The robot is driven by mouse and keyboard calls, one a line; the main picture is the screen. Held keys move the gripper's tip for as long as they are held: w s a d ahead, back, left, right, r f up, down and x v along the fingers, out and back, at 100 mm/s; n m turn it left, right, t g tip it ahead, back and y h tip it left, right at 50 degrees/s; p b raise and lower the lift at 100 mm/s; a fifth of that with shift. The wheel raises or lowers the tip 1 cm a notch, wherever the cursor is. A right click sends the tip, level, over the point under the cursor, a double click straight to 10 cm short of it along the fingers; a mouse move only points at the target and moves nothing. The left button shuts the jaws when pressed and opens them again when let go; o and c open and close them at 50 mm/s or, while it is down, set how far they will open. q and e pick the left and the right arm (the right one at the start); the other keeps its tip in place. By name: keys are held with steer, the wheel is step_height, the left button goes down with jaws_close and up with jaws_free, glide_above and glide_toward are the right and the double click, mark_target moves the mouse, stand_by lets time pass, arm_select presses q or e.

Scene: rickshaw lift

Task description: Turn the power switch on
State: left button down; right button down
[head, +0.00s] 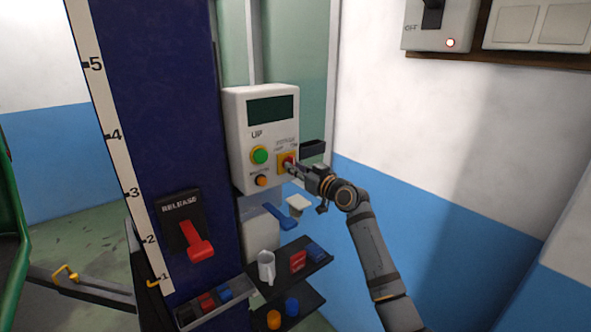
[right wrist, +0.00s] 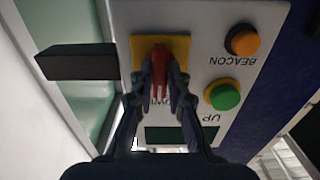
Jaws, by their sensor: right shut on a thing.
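The white control box (head: 236,140) hangs on the dark blue column. A red switch knob (head: 289,161) on a yellow plate sits at its lower right. My right gripper (head: 293,167) reaches it from the right. In the right wrist view the two fingers (right wrist: 160,85) are closed on either side of the red knob (right wrist: 159,68), in front of the yellow plate (right wrist: 181,46). The lettering by the knob is too small or covered to read. My left gripper is not in view.
The box also has a green UP button (head: 260,155), an orange BEACON button (right wrist: 242,40) and a dark display (head: 272,109). A wall box (head: 438,37) marked OFF has a black lever and a lit red lamp. A red RELEASE lever (head: 200,247) and small shelves are below.

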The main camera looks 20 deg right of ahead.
steer(key=shift+m+p, duration=1)
steer(key=shift+m, duration=2.8)
steer(key=c, duration=1.3)
jaws_free()
steer(key=v, duration=1.2)
